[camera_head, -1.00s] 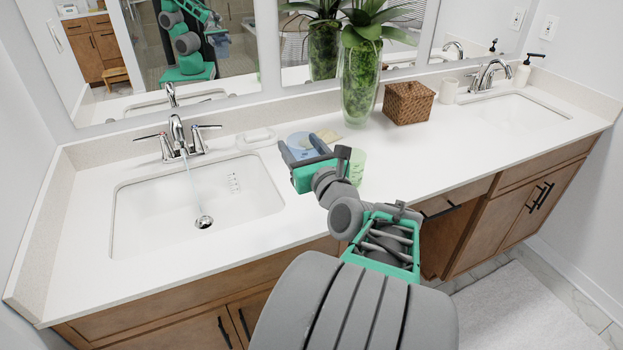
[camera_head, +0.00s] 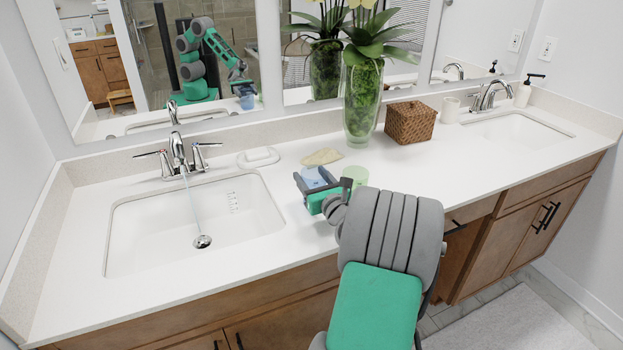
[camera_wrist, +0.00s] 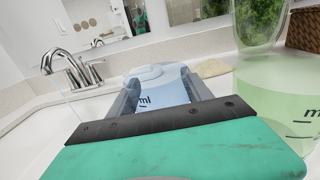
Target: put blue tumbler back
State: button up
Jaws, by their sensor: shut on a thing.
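The blue tumbler (camera_head: 311,177) is a translucent light-blue cup with dark "ml" marking, seen between my fingers in the wrist view (camera_wrist: 163,92). My gripper (camera_head: 317,184) is shut on it, with one finger on each side; the fingers also show in the wrist view (camera_wrist: 160,88). It is over the counter right of the left sink, just left of the green tumbler (camera_head: 356,174). The green tumbler stands close at the right in the wrist view (camera_wrist: 275,95). The blue tumbler's base is hidden, so I cannot tell whether it touches the counter.
Behind are a white soap dish (camera_head: 258,157) and a beige sponge-like item (camera_head: 322,157). A glass plant vase (camera_head: 362,105) and wicker box (camera_head: 410,122) stand farther back. Water runs from the left faucet (camera_head: 178,150) into the left sink (camera_head: 150,230). Counter right of the green tumbler is clear.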

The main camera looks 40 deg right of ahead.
jog(key=shift+f, duration=0.15)
jog(key=o, duration=1.5)
jog(key=shift+r, duration=0.3)
jog(key=v, duration=1.2)
jog(key=shift+f+b, duration=0.1)
jog(key=shift+b, duration=0.2)
